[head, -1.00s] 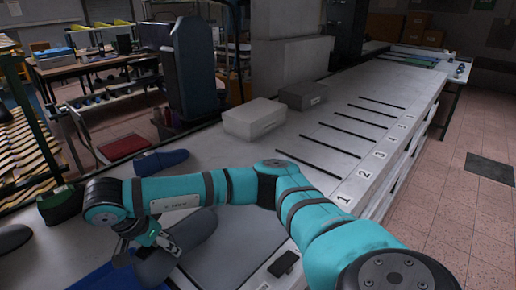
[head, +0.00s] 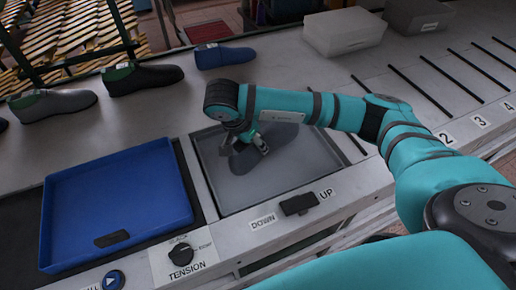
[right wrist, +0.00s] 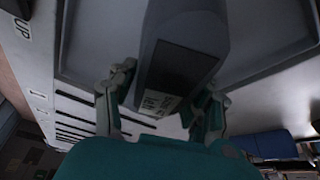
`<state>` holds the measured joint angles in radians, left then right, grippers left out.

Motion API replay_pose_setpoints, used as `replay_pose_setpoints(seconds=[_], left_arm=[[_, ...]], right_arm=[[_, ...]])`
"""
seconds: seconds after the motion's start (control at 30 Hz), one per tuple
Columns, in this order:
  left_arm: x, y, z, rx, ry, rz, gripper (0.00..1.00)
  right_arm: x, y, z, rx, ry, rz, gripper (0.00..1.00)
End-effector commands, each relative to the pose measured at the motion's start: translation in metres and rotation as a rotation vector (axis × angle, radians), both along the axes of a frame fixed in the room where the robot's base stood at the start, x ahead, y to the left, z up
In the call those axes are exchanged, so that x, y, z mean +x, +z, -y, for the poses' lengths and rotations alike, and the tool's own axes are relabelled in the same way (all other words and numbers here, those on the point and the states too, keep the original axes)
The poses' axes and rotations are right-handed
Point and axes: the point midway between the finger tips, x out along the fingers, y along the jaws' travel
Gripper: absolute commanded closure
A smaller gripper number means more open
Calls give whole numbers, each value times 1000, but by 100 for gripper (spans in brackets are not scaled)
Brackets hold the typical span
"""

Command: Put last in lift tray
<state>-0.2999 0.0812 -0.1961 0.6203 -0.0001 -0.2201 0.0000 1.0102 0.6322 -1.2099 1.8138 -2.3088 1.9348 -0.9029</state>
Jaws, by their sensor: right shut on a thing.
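My right gripper (head: 248,147) is shut on a dark grey last (head: 281,134) over the grey lift tray (head: 316,173) in the head view. The last lies within the tray's outline; I cannot tell whether it touches the tray floor. In the right wrist view the two fingers (right wrist: 160,103) stand either side of the last (right wrist: 187,28), which has a dark end face and a white label. The gripper hides part of the last in the head view. My left gripper is not in view.
An empty blue tray (head: 68,208) is left of the lift tray. Several lasts, including a black one (head: 146,79) and a blue one (head: 226,57), stand behind. The UP/DOWN switch (head: 299,204) and tension knob (head: 181,254) are in front.

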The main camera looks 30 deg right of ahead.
Motion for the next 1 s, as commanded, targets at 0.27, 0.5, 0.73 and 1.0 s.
replay_pose_setpoints(seconds=[0.27,0.5,0.73,1.0], left_arm=[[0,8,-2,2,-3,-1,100],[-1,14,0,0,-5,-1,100],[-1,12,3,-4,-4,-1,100],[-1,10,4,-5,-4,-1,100]], right_arm=[[0,-21,0,-1,0,-1,100],[1,-46,0,0,0,2,100],[1,-47,0,-1,0,4,100],[0,-50,0,0,0,0,29]])
